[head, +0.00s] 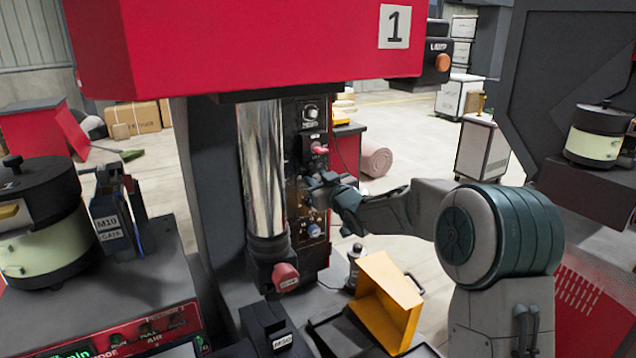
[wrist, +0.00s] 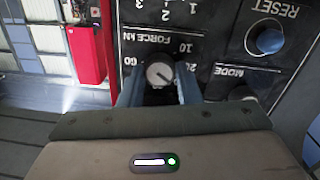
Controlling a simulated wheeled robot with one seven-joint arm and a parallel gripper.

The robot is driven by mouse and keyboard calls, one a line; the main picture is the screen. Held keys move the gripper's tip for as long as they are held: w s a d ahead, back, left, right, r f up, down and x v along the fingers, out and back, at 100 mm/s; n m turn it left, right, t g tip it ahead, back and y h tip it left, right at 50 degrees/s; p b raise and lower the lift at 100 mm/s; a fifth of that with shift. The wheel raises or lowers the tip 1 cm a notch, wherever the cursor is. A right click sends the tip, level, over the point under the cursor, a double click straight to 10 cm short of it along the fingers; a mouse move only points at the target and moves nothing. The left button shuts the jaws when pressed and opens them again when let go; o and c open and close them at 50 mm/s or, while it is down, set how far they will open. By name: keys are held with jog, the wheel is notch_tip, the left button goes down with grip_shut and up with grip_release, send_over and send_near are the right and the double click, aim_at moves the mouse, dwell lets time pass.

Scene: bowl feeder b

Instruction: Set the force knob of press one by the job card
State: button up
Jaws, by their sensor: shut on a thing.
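Press one (head: 250,45) is the red machine with a "1" sign (head: 394,27). Its dark control panel (head: 312,115) stands behind the shiny column. In the wrist view, which shows the panel upside down, the force knob (wrist: 159,74) is a round grey-white knob under "FORCE kN", with 10, 20 and 60 legible around it. My gripper (wrist: 159,84) has its two fingers on either side of the knob and is shut on it. In the head view my gripper (head: 318,186) is at the panel and hides the knob. I cannot make out a job card.
The blue RESET button (wrist: 270,40) and the MODE label sit close to my gripper. A red knob (head: 319,149) protrudes above it. A yellow bin (head: 385,300) stands below my arm. The shiny column (head: 263,165) is just left of the panel.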

jog(key=shift+f+m, duration=0.15)
jog(key=shift+m, duration=0.65)
jog(key=o, duration=1)
jog(key=shift+s+d, duration=0.1)
jog(key=b+v, duration=0.2)
jog(key=v, duration=1.1)
jog(key=shift+s+d+b, duration=0.1)
jog(key=shift+s+b, duration=0.15)
jog(key=shift+b, duration=0.15)
